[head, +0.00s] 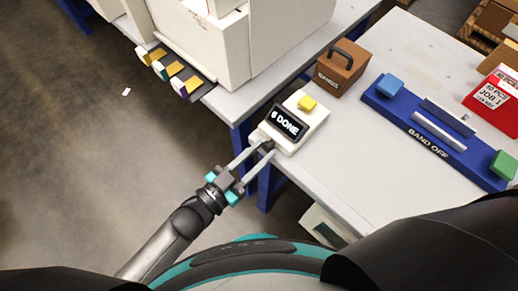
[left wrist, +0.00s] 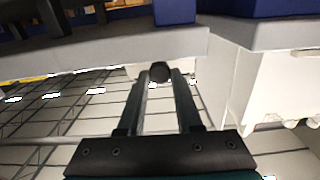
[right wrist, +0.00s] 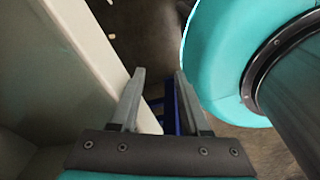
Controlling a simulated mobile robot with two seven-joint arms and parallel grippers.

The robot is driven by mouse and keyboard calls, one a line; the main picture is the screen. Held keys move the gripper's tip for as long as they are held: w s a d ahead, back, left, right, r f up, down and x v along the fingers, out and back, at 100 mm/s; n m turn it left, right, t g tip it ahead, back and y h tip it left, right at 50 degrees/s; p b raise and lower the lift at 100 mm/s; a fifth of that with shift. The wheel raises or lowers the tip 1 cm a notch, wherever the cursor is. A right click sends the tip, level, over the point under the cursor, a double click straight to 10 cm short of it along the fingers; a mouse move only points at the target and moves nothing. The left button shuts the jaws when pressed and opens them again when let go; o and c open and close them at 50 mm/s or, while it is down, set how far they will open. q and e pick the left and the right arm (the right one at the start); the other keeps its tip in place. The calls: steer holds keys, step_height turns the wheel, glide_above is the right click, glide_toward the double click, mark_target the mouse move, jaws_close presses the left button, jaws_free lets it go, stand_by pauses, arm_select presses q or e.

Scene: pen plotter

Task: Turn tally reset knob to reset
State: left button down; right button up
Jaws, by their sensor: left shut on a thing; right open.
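The tally counter (head: 313,112) is a white box at the table's front left corner, with a yellow button (head: 306,102) on top and a dark display (head: 288,123) reading "6 DONE". My left gripper (head: 260,146) reaches its front side. In the left wrist view, a dark round knob (left wrist: 160,71) sits between the tips of my left gripper (left wrist: 160,80), which is shut on it. The knob's pointer and markings cannot be made out. My right gripper (right wrist: 156,75) is open and empty, beside a pale panel, and is not seen in the head view.
A brown "BANDS" box (head: 341,70) stands behind the counter. A blue "BAND OFF" fixture (head: 433,135) with blue and green blocks lies to the right, near a red and white job box (head: 492,100). A white machine (head: 215,40) stands on the back-left table.

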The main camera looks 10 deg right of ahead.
arm_select(q)
steer(key=shift+m, duration=1.1)
steer(key=c, duration=0.9)
jaws_free()
steer(key=shift+o, duration=0.2)
arm_select(e)
steer(key=shift+s+a+r, duration=0.15)
steer(key=shift+s+a, duration=0.55)
steer(key=shift+s, duration=0.15)
arm_select(q)
steer(key=shift+s+a, duration=0.1)
arm_select(e)
steer(key=shift+w, duration=0.1)
arm_select(q)
steer(key=shift+s+a, duration=0.15)
steer(key=shift+a, duration=0.1)
steer(key=p+v, duration=0.1)
steer(key=v, duration=1.3)
steer(key=shift+s+a+p, duration=0.15)
steer(key=shift+s+p, duration=0.05)
steer(key=shift+p, duration=0.15)
arm_select(e)
steer(key=shift+s+a+r+g, duration=0.3)
steer(key=shift+s+a+r, duration=0.25)
steer(key=shift+s+r, duration=0.15)
steer(key=shift+d, duration=0.1)
